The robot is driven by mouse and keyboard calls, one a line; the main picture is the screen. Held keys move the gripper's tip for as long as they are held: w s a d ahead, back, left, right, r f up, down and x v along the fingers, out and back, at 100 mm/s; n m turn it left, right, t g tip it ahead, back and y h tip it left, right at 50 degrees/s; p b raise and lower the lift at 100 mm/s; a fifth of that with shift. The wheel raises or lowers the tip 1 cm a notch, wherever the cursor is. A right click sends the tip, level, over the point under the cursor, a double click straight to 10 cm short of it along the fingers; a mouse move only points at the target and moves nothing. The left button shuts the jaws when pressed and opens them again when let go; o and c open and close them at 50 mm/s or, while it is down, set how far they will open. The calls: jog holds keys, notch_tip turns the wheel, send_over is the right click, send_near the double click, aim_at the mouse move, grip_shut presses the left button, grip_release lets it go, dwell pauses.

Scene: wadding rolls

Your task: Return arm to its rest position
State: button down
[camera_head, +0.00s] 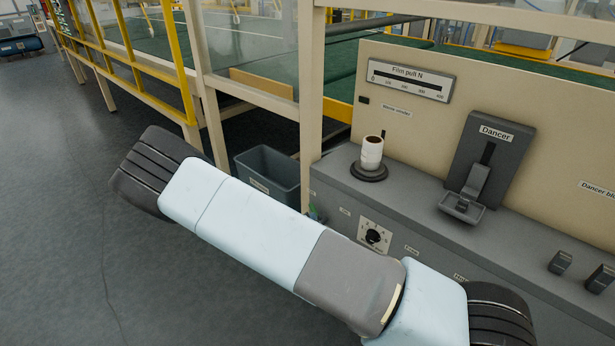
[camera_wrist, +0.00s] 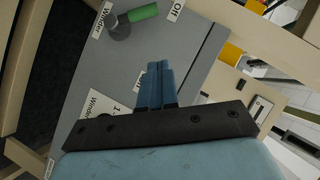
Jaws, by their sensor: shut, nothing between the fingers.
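My arm stretches across the lower middle of the head view, in pale blue, grey and black links. My gripper is out of the head view. In the wrist view my gripper (camera_wrist: 156,72) shows two blue fingers pressed together, with nothing between them. Beyond it is the grey face of a machine cabinet (camera_wrist: 195,45), which carries labels. A lever with a green handle (camera_wrist: 143,12) sits on that cabinet near a label reading "Off". The fingers appear apart from the lever. The contact between fingers and cabinet cannot be told.
A grey console (camera_head: 420,225) stands at right, with a white roll (camera_head: 372,152) on a spindle, a black dial (camera_head: 374,236) and the Dancer unit (camera_head: 484,165). A grey bin (camera_head: 267,175) stands behind my arm. Yellow railing (camera_head: 150,75) runs at upper left. Open floor (camera_head: 60,180) lies at left.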

jog(key=shift+r, duration=0.1)
jog(key=s+d+r+m+g+h, duration=0.2)
jog(key=s+d+r+m+g, duration=0.1)
jog(key=d+r+m, duration=0.55)
jog(key=s+d+r+m+g+h, duration=0.1)
jog(key=s+d+r+m+g, duration=0.3)
jog(key=r+m, duration=0.8)
jog(key=s+d+r+m+g+h, duration=0.1)
jog(key=d+r+m+g+h, duration=0.15)
jog(key=d+r+m, duration=0.8)
jog(key=s+a+r+m+y, duration=0.1)
jog(key=s+r+m+y, duration=0.4)
jog(key=s+r+m, duration=0.3)
jog(key=s+a+r+m+t+y, duration=0.1)
jog(key=s+r+m+y, duration=0.3)
jog(key=s+m, duration=1.1)
notch_tip(320, 180, up, 4)
jog(key=a+m, duration=0.1)
jog(key=m, duration=0.1)
jog(key=shift+s+a+f+m+y, duration=0.15)
jog(key=shift+a+m+y, duration=0.1)
jog(key=shift+m+y, duration=0.15)
